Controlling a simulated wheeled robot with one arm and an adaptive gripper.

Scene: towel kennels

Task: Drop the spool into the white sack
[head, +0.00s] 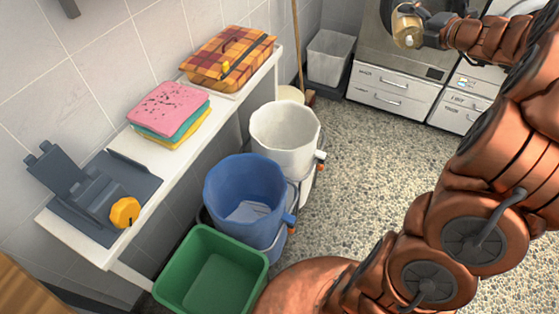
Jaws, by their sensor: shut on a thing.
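My gripper (413,22) is at the top right, in front of the steel machine. It is shut on a tan, see-through spool (404,32), held in the air above the floor. The white sack (285,150) is the round, open-topped white container in the middle, beyond the blue one. It stands on the floor beside the shelf, to the left of and nearer than my gripper. Its mouth is open, and its bottom is hidden. The spool is well apart from the sack.
A blue sack (245,195) and a green bin (211,270) stand nearer, in line with the white sack. The white shelf (185,150) bears folded towels (168,110) and a grey device (85,195). A pale bin (328,58) stands behind. The speckled floor (365,150) is clear.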

